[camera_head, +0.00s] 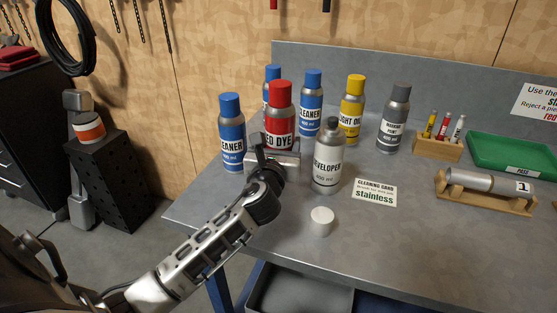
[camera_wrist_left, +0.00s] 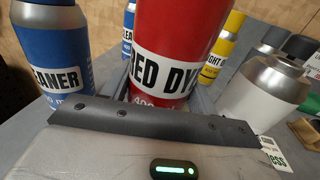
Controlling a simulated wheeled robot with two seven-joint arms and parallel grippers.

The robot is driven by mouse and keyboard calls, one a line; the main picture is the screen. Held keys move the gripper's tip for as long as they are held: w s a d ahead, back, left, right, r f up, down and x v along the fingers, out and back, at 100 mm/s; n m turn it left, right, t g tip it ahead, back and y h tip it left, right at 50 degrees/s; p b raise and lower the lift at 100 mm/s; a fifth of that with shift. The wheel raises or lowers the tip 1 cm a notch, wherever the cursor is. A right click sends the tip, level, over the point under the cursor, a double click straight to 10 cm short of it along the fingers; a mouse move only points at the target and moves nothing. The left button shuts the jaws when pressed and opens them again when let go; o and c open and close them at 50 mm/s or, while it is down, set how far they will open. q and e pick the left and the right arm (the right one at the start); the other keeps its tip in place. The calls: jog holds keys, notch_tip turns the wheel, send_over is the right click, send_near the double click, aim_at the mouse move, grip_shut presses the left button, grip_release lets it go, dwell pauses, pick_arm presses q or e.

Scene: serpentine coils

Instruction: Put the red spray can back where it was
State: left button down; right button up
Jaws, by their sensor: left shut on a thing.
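The red spray can (camera_head: 281,104), labelled RED DYE, stands upright among the cans at the left of the grey table in the head view. My left gripper (camera_head: 275,150) is shut on it, low on its body. In the left wrist view the can (camera_wrist_left: 173,45) rises upright just beyond the gripper's edge. Its base is hidden behind the gripper, so I cannot tell whether it touches the table. My right gripper is not in view.
Blue cleaner cans (camera_head: 232,133) stand left of and behind the red can. The developer can (camera_head: 328,157) stands close on its right, capless, with a white cap (camera_head: 321,221) in front. A yellow can (camera_head: 352,100) and grey can (camera_head: 394,119) stand behind right.

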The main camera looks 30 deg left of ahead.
pick_arm(q)
jog(key=shift+w+a+f, duration=0.4)
jog(key=shift+f, duration=0.15)
jog(key=f, duration=0.1)
jog(key=f+b, duration=0.1)
jog(key=f, duration=0.1)
jog(key=shift+w+a+f, duration=0.1)
jog(key=shift+w+f, duration=0.05)
jog(key=shift+w, duration=0.05)
jog(key=shift+f, duration=0.2)
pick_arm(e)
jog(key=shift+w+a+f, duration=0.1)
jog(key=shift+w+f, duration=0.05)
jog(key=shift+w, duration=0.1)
pick_arm(q)
jog(key=shift+f, duration=0.1)
jog(key=shift+c, duration=2.1)
grip_release()
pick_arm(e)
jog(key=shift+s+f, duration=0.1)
